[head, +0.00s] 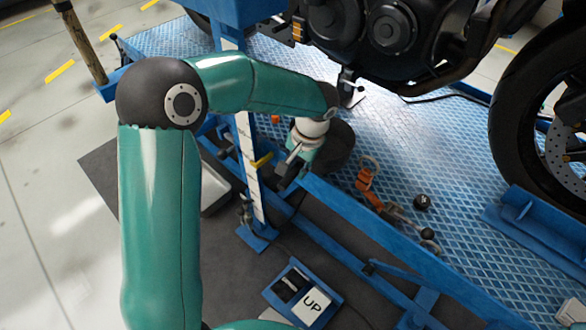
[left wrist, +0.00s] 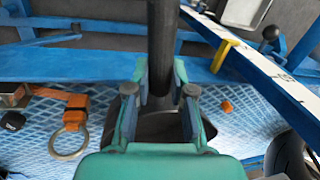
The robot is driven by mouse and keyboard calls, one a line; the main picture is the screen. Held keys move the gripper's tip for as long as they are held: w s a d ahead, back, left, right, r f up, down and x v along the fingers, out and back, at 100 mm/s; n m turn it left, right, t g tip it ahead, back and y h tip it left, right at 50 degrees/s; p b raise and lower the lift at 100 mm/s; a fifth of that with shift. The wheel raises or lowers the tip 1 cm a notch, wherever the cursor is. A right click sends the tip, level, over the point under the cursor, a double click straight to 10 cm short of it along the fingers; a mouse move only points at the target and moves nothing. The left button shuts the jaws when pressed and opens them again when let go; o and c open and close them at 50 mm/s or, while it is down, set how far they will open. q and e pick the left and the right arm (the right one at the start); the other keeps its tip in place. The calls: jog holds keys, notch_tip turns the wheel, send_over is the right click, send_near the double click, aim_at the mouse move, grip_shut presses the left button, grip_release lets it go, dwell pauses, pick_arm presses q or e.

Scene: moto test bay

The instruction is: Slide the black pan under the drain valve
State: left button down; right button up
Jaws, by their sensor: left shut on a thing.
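The black pan (head: 338,148) is a dark round shape on the blue tread plate of the lift, partly hidden behind my left gripper (head: 296,165). In the left wrist view a dark bar, seemingly the pan's handle (left wrist: 162,45), runs between the fingers of my left gripper (left wrist: 160,95), which are shut on it. Part of the dark pan (left wrist: 160,127) shows beyond the fingers. A small grey fitting with a black knob, probably the drain valve (head: 347,84), hangs below the engine, above and slightly right of the pan. My right gripper is not in view.
A blue rail (head: 340,210) edges the platform beside my gripper. A white-faced post (head: 248,165) with a yellow lever (head: 262,160) stands to the left. The motorcycle engine (head: 380,35) hangs overhead.

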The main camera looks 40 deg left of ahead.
aim_at(339, 146)
pick_arm(q)
jog(key=w, duration=0.1)
jog(key=w+f+p, duration=0.1)
jog(key=w, duration=0.1)
jog(key=shift+w, duration=0.15)
jog(key=shift+w+a+f+p, duration=0.1)
jog(key=shift+w+f+p, duration=0.4)
jog(key=shift+w, duration=0.85)
jog(key=shift+w+d+f+p, duration=0.1)
jog(key=shift+w+f+p, duration=0.1)
jog(key=shift+w+p, duration=0.85)
jog(key=shift+w+a+f+p, duration=0.1)
jog(key=shift+w+f+p, duration=0.25)
jog(key=shift+w, duration=1.3)
jog(key=shift+w+f+b, duration=0.1)
jog(key=shift+f+b, duration=0.5)
jog(key=shift+f, duration=0.25)
jog(key=c, duration=0.9)
grip_release()
